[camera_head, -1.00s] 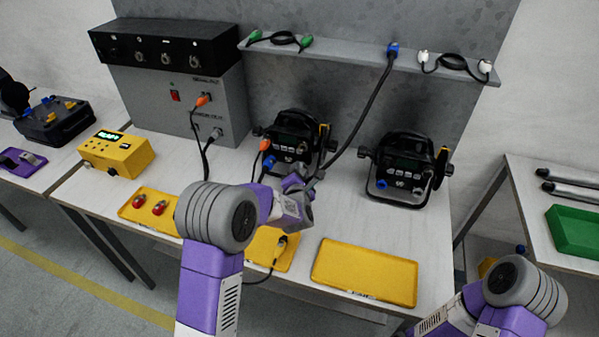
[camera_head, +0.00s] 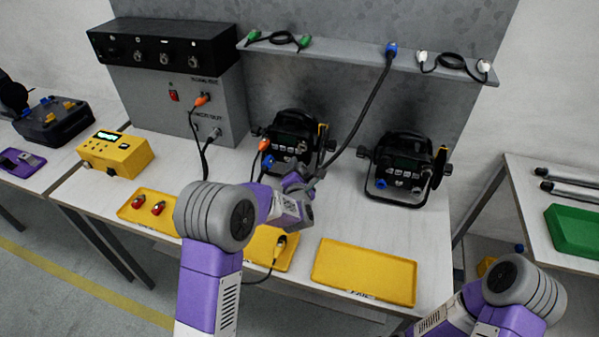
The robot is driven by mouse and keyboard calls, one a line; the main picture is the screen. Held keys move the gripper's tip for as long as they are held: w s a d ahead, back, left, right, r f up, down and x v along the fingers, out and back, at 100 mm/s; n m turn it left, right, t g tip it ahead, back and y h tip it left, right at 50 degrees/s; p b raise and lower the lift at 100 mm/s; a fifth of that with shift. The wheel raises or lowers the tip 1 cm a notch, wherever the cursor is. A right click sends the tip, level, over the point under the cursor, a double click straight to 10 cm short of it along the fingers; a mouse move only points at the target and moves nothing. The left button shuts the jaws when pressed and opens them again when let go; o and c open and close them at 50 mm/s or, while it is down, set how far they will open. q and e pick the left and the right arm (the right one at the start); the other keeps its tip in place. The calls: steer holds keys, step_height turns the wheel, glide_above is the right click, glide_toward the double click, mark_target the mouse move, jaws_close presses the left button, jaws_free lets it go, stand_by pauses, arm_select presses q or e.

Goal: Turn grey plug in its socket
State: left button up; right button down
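A grey plug (camera_head: 214,133) sits in the lower socket on the front of the grey box (camera_head: 179,112), with a dark cable hanging from it. My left gripper (camera_head: 312,187) is in front of the middle black par can (camera_head: 292,146), well to the right of that plug. The lower end of a thick dark cable (camera_head: 359,130) from the shelf reaches the gripper's fingertips. The cable's end is too small and hidden to tell what plug it has or whether the fingers are shut on it. My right arm is at the lower right; its gripper is out of view.
An orange plug (camera_head: 202,100) sits above the grey one. Another par can (camera_head: 402,173) stands at right. Yellow trays (camera_head: 364,271) line the table's front edge, one with red-ended plugs (camera_head: 158,208). The shelf (camera_head: 340,55) carries green, blue and white plugs.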

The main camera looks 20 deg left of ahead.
arm_select(q)
steer(key=shift+f, duration=0.1)
steer(key=v, duration=0.7)
steer(key=shift+s+p, duration=0.35)
steer(key=shift+p, duration=0.1)
